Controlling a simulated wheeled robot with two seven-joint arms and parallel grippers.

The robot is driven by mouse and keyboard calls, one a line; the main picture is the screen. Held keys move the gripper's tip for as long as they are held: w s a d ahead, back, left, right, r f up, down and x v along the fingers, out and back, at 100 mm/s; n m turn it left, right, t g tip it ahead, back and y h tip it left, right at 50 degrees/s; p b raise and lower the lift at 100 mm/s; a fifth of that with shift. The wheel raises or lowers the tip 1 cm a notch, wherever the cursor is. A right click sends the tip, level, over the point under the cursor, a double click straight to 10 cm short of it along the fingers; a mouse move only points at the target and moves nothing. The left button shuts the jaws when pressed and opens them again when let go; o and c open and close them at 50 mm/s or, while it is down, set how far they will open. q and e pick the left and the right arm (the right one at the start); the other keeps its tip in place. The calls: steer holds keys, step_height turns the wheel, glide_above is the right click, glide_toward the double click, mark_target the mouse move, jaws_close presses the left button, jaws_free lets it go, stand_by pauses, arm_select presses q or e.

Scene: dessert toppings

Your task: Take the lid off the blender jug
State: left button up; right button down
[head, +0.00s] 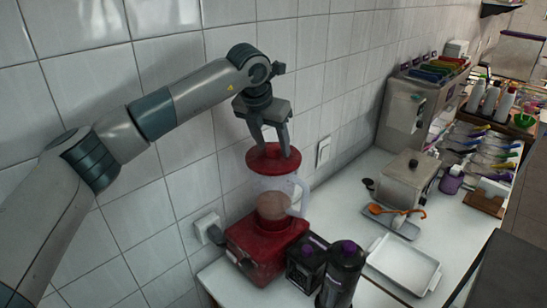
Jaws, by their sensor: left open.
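The blender (262,248) has a red base and stands at the near left end of the white counter, close to the tiled wall. Its clear jug (288,187) sits upright on the base with something brownish inside. The red lid (270,157) is on top of the jug. My left gripper (273,151) points down over the lid with its fingers open, one on each side of the lid's top. I cannot tell whether the fingers touch the lid. My right gripper is not in view.
Dark containers with purple caps (348,248) stand right beside the blender base. A white tray (436,277), a metal box (409,172) and a small tray with an orange spoon (411,229) lie further right. The tiled wall (190,105) is close behind the blender.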

mark_target(272, 148)
arm_select(q)
jaws_close()
steer(key=shift+r, duration=0.1)
steer(key=shift+r+b, duration=0.6)
steer(key=shift+b, duration=0.15)
step_height(272, 148, up, 2)
steer(key=shift+r+b, duration=0.1)
steer(key=shift+b, duration=0.8)
steer(key=s+d+r+b, duration=0.6)
steer(key=s+d+r, duration=0.1)
steer(key=s+d, duration=0.1)
steer(key=shift+s+r, duration=0.15)
steer(key=shift+r, duration=0.1)
steer(key=shift+d, duration=0.1)
